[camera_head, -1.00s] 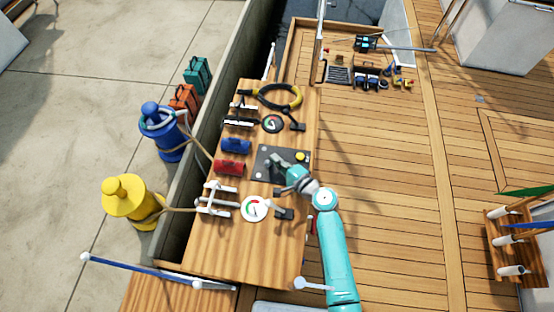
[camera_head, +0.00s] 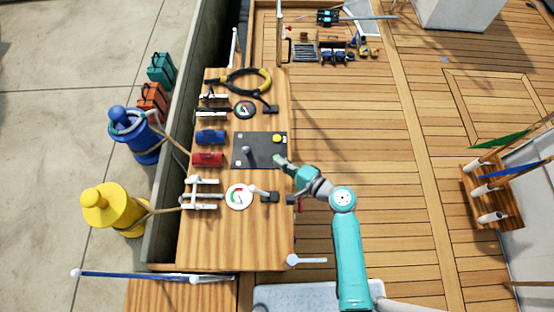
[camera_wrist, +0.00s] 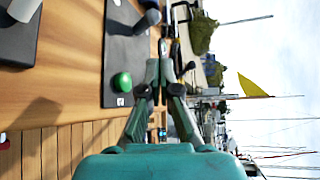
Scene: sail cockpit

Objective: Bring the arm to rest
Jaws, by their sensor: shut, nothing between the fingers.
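My teal arm reaches in from the bottom right of the head view. My gripper (camera_head: 279,160) is at the right edge of a dark panel (camera_head: 246,151) on the wooden console (camera_head: 230,248). The fingers are shut with nothing between them; they also show in the wrist view (camera_wrist: 158,68). The panel carries a yellow button (camera_head: 277,138) and a grey knob (camera_head: 246,150). In the wrist view a green button (camera_wrist: 122,82) and a dark knob (camera_wrist: 150,18) lie left of the fingers. I cannot tell the gripper's exact height above the panel.
A white gauge (camera_head: 239,197) with levers is nearer me, a blue cylinder (camera_head: 210,137) and red cylinder (camera_head: 207,160) left of the panel. A flag rack (camera_head: 480,195) stands at right. The deck (camera_head: 400,200) between is clear.

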